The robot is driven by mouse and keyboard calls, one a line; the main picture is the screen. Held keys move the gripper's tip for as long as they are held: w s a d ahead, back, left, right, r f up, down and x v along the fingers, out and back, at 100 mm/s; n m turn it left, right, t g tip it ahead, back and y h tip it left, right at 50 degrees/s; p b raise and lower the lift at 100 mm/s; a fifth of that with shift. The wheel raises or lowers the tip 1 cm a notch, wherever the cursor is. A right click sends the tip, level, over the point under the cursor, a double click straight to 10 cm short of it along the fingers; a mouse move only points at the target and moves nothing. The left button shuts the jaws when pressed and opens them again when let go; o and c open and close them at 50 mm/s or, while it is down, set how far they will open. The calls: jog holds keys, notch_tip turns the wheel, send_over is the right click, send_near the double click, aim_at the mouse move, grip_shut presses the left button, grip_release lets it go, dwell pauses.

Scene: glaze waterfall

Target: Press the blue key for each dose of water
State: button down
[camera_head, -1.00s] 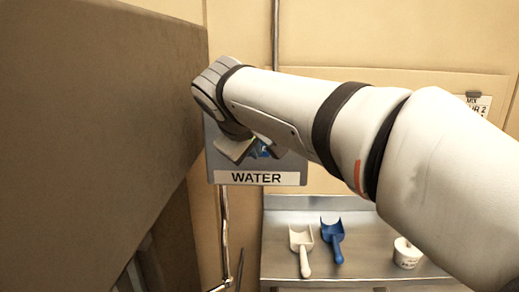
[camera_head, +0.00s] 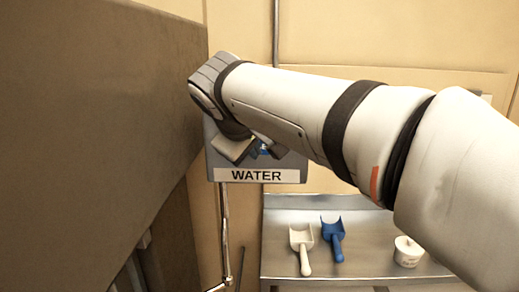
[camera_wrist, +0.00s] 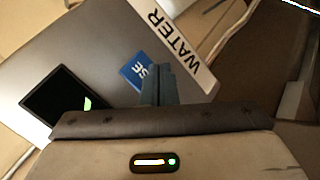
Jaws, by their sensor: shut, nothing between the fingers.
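The grey water panel (camera_head: 290,163) hangs on the wall with a "WATER" label (camera_head: 255,175) along its bottom. A sliver of the blue key (camera_head: 264,150) shows beneath my wrist; in the wrist view the blue key (camera_wrist: 136,70) with white lettering sits beside the label. My gripper (camera_wrist: 157,68) is shut and empty, its fingertips over the key's edge and hiding part of it. I cannot tell whether they touch it. A dark screen (camera_wrist: 58,103) on the panel shows a bit of green, the rest hidden by my gripper's body.
A brown wall-like surface (camera_head: 90,130) stands close on the left. Below right, a metal bench (camera_head: 370,240) holds a white scoop (camera_head: 302,245), a blue scoop (camera_head: 333,238) and a small white tub (camera_head: 407,252). A pipe (camera_head: 225,230) runs down below the panel.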

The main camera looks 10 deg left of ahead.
dwell(0.3)
jog(key=s+b, duration=0.1)
jog(key=s, duration=0.4)
jog(key=shift+d+b, duration=0.15)
jog(key=shift+b, duration=0.2)
dwell(2.3)
jog(key=s+d+f+m+g, duration=0.3)
jog(key=d+f+m, duration=0.1)
jog(key=d+f, duration=0.8)
jog(key=s+d+f+m+g, duration=0.1)
jog(key=s+d+f+m, duration=0.2)
jog(key=s+d+f, duration=0.2)
jog(key=s+d+f+m+g+y, duration=0.1)
jog(key=s+d+f+m+g, duration=0.1)
jog(key=f, duration=0.8)
jog(key=s+d+m, duration=0.1)
jog(key=s+d, duration=0.1)
jog(key=s, duration=0.1)
jog(key=shift+s+d+f+m, duration=0.2)
jog(key=shift+s+d+m, duration=0.1)
jog(key=shift+s+d, duration=0.1)
